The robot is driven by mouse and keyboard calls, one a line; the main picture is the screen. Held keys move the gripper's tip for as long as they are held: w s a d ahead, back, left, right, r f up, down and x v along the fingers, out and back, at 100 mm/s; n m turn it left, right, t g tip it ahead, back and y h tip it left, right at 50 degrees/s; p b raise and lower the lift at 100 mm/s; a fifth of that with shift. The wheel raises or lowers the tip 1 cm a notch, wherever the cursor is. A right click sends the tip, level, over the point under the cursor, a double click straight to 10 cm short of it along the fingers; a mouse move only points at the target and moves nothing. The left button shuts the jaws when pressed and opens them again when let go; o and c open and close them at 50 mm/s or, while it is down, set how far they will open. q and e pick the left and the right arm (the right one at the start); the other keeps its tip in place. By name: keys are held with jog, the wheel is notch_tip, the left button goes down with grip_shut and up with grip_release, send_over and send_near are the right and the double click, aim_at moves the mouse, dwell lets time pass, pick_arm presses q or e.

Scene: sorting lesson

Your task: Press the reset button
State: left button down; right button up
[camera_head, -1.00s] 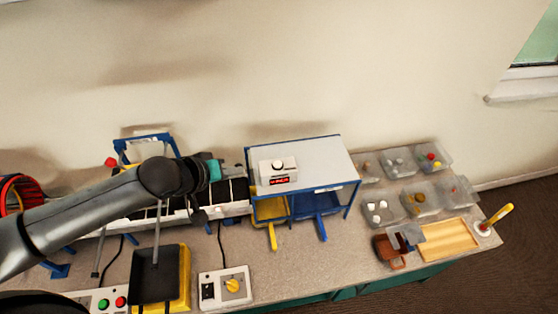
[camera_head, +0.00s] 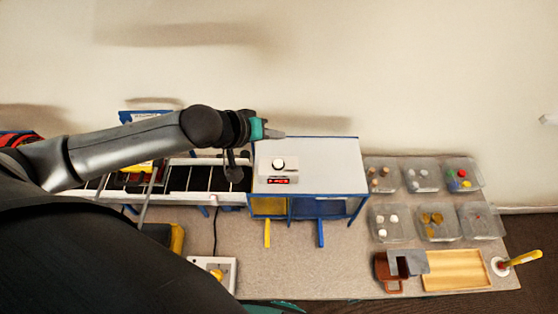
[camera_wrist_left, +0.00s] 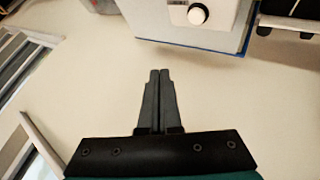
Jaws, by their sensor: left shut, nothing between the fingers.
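The reset button appears to be the round white button (camera_head: 278,164) on a small white box (camera_head: 266,178) with a red lit display. That box sits on the left part of the blue-framed cabinet's white top (camera_head: 330,168). In the left wrist view the white button (camera_wrist_left: 197,14) shows near the top edge. My left gripper (camera_head: 282,135) is shut and empty, its tips near the cabinet's back edge, behind the button in the head view. The fingers (camera_wrist_left: 160,75) show closed together and apart from the button. My right gripper is not in view.
A conveyor (camera_head: 190,176) runs left of the cabinet. Yellow (camera_head: 267,232) and blue (camera_head: 320,232) handles stick out in front. Clear bins (camera_head: 391,238) with small objects, a wooden tray (camera_head: 452,270) and a brown container (camera_head: 386,277) stand right.

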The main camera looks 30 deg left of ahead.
pick_arm(q)
jog(key=b, duration=0.7)
send_over(276, 166)
notch_tip(276, 166, down, 8)
jog(key=shift+r, duration=0.25)
jog(key=shift+f, duration=0.5)
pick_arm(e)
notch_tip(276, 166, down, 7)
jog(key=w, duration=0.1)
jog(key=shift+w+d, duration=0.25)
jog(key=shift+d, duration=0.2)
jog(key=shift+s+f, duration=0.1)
pick_arm(q)
jog(key=shift+f, duration=0.15)
jog(key=shift+f, duration=0.3)
